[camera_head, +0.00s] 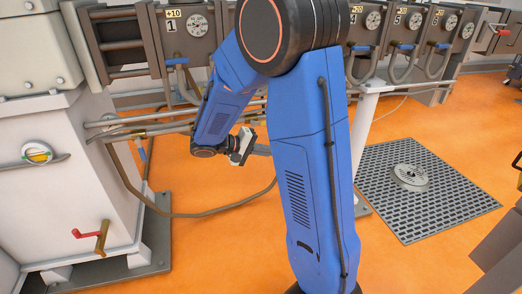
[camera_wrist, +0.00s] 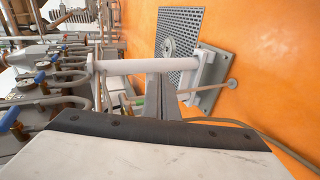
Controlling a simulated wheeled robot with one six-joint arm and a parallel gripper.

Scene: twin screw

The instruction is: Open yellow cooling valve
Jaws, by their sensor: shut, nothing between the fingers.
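I cannot pick out a valve with a plainly yellow handle in either view. In the wrist view, several valves with blue handles (camera_wrist: 14,117) line the pipework at left. My gripper (camera_head: 262,150) is shut and empty, in open space in front of the machine, partly behind my blue arm. Its closed fingers (camera_wrist: 165,82) show in the wrist view, apart from the valves and pointing toward a white post (camera_wrist: 135,66).
A row of numbered barrel sections (camera_head: 188,34) with hoses runs along the back. A round gauge (camera_head: 37,152) is on the white cabinet (camera_head: 70,190). A dark floor grating (camera_head: 450,200) holds a grey disc (camera_head: 410,177). A hose (camera_head: 225,212) hangs low. Orange floor is open in front.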

